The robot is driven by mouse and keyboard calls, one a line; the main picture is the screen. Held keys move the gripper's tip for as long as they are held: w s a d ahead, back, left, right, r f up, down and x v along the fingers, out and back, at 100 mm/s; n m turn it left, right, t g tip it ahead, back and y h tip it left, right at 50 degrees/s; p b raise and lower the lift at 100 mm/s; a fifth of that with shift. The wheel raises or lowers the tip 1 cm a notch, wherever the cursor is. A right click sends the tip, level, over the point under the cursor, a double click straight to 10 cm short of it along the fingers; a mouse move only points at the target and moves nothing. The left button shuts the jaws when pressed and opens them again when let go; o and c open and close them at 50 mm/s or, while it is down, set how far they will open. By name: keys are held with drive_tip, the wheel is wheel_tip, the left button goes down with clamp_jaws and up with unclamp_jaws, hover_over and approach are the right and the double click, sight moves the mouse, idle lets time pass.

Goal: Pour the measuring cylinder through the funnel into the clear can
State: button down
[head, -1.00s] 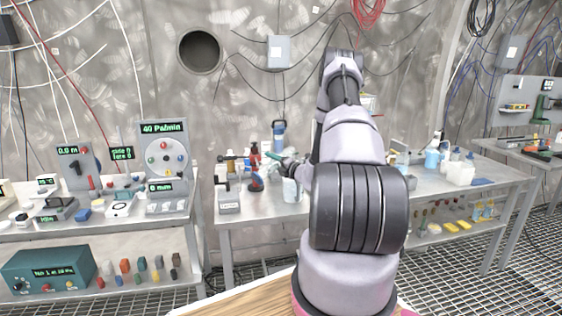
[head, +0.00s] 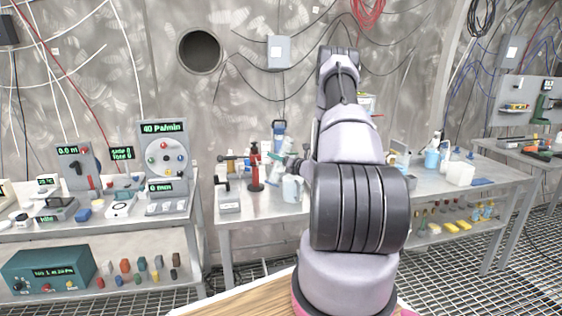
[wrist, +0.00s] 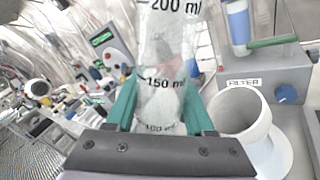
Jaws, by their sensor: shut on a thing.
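The clear measuring cylinder (wrist: 163,62), with black marks of 100, 150 and 200 ml, is between the teal fingers of my gripper (wrist: 162,108) in the wrist view. The gripper is shut on it. Its ends run out of sight, and its liquid level is unclear. In the head view my arm mostly hides the gripper (head: 291,163). A white, hollow, open-mouthed piece (wrist: 238,108) with a wide flange is just right of the gripper in the wrist view; it looks like the funnel. A pale, clear vessel (head: 292,189) stands on the middle bench, possibly the can.
A grey FILTER unit (wrist: 262,78) with a blue knob is close behind the white piece. A red stand-like item (head: 256,172) and a small grey device (head: 229,197) are on the middle bench (head: 262,208). Instruments crowd the left bench.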

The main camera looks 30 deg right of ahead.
drive_tip(key=w+d+r+n, duration=0.1)
drive_tip(key=d+r+n, duration=0.3)
drive_tip(key=r, duration=0.5)
drive_tip(key=shift+r+n, duration=0.15)
drive_tip(key=shift+n, duration=0.75)
drive_tip(key=shift+d+r, duration=0.1)
drive_tip(key=shift+r, duration=1.35)
